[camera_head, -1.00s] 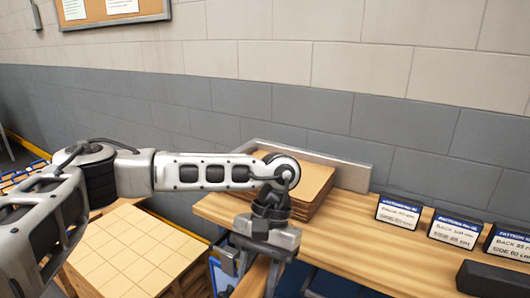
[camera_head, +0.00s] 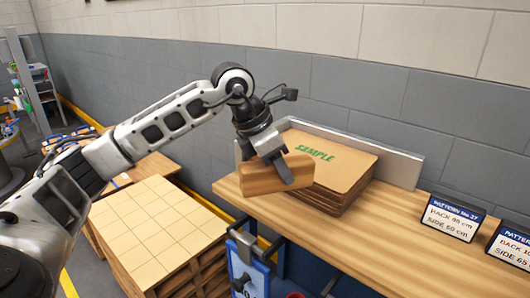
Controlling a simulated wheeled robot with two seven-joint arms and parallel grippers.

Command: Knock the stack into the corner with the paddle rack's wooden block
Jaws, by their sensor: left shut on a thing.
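My left gripper (camera_head: 277,165) is shut on a wooden block (camera_head: 262,180), a plain light-brown bar. It holds the block at the left side of the stack (camera_head: 338,163), near its front left corner. The stack is of brown sheets, with "SAMPLE" in green on the top one. Whether the block touches the stack I cannot tell. The stack lies on the wooden bench against a low grey metal fence (camera_head: 404,168) that runs behind it; part of its left side is hidden by the block and gripper. My right gripper is not in view.
The wooden bench (camera_head: 385,237) is clear right of the stack up to a pattern sign (camera_head: 452,218). A pallet with a gridded tan top (camera_head: 150,225) stands lower left. A blue panel with metal hooks (camera_head: 246,268) hangs at the bench front.

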